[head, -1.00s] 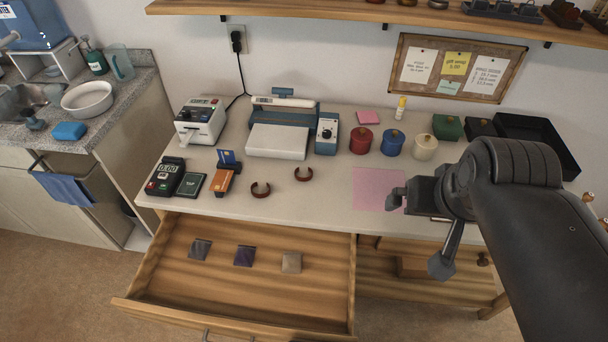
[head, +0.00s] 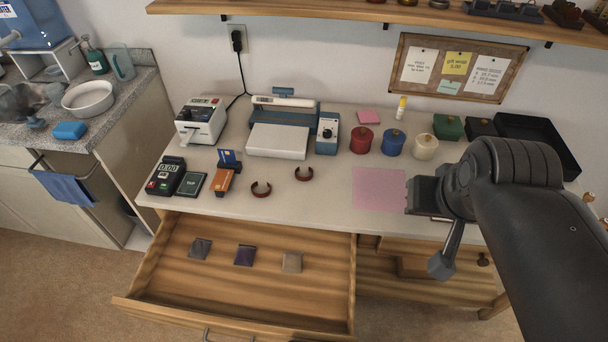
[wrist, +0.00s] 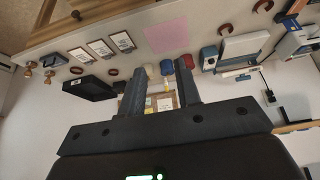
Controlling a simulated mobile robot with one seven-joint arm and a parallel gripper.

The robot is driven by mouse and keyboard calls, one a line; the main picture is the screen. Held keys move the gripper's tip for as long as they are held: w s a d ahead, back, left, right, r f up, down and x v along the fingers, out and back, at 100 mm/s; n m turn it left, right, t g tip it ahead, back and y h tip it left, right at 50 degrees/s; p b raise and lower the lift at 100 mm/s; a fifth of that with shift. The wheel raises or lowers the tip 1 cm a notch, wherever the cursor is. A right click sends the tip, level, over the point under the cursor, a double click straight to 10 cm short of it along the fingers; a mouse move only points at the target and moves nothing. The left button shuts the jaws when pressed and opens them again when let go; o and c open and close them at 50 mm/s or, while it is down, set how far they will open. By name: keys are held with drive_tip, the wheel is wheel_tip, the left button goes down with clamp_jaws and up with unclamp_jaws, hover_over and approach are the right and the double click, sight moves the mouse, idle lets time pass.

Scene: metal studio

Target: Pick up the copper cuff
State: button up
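Two small open-ended reddish-brown cuffs lie on the worktop: one near the front edge (head: 261,189), the other (head: 303,173) a little farther back and right. Their colours are so alike that I cannot tell which is the copper one. Two cuffs also show at the upper right of the wrist view, one (wrist: 224,30) below and left of the other (wrist: 263,5). My gripper (head: 411,195) is right of both cuffs, beside the pink mat, well apart from them. In the wrist view its two fingers (wrist: 161,68) stand apart with nothing held between them.
A pink mat (head: 379,190) lies between cuffs and gripper. Behind stand a scale (head: 277,140), a blue device (head: 327,134) and red (head: 361,141), blue (head: 393,143) and cream (head: 425,147) pots. An open drawer (head: 240,297) juts out below the cuffs.

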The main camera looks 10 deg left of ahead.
drive_tip(key=n+g, duration=0.2)
drive_tip(key=g, duration=0.2)
hover_over(296, 177)
wheel_tip(296, 177, down, 21)
drive_tip(key=f, duration=0.9)
drive_tip(key=shift+w+f, duration=0.35)
clamp_jaws()
